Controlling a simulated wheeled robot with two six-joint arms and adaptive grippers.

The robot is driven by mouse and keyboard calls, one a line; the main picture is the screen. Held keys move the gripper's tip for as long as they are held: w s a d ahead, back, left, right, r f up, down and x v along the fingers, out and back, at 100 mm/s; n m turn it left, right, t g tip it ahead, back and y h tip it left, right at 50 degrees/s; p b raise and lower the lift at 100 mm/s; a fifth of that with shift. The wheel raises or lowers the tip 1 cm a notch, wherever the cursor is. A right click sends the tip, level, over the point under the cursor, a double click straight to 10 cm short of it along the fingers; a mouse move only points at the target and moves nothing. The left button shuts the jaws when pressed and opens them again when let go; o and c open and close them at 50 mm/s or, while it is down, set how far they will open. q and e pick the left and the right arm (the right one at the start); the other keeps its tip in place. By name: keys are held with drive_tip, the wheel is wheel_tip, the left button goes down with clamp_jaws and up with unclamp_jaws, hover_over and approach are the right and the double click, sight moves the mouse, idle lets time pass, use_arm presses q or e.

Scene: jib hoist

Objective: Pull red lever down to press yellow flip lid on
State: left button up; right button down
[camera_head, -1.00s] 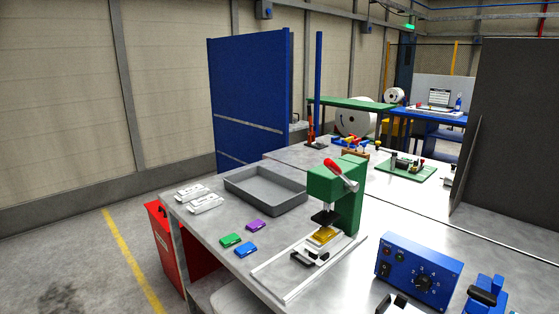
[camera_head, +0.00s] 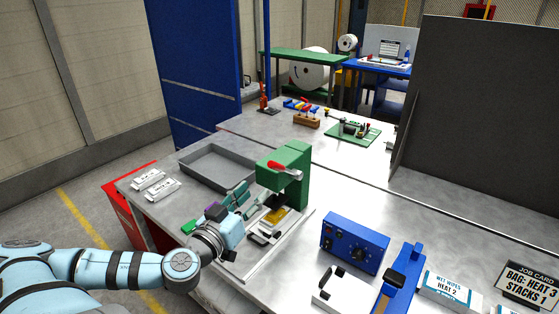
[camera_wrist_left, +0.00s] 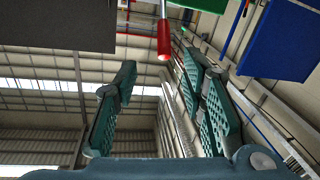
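The green press (camera_head: 292,182) stands on the bench with its red lever (camera_head: 282,168) sticking out from its upper part, toward the left. The yellow flip lid (camera_head: 276,214) lies under the press head. My left gripper (camera_head: 246,200) is open and empty, left of the press and lower than the lever. In the left wrist view the red lever's knob (camera_wrist_left: 164,42) shows ahead, between the spread fingers (camera_wrist_left: 163,75) and apart from them. The purple lid (camera_head: 212,210) and green lid (camera_head: 188,227) lie beside my gripper, which hides the blue lid. My right gripper is not in view.
A grey tray (camera_head: 217,166) lies behind my left gripper, with white parts (camera_head: 163,189) to its left. A blue control box (camera_head: 355,243) stands right of the press. A dark panel (camera_head: 480,130) stands at the right.

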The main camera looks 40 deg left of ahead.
use_arm(q)
drive_tip(key=b, duration=0.4)
approach(277, 168)
drive_tip(key=w+a+f, duration=0.1)
drive_tip(key=w+a, duration=0.1)
drive_tip(key=w, duration=0.3)
drive_tip(key=w+p, duration=0.1)
drive_tip(key=w, duration=0.5)
drive_tip(key=shift+a, duration=0.45)
drive_tip(key=shift+c, duration=0.3)
clamp_jaws()
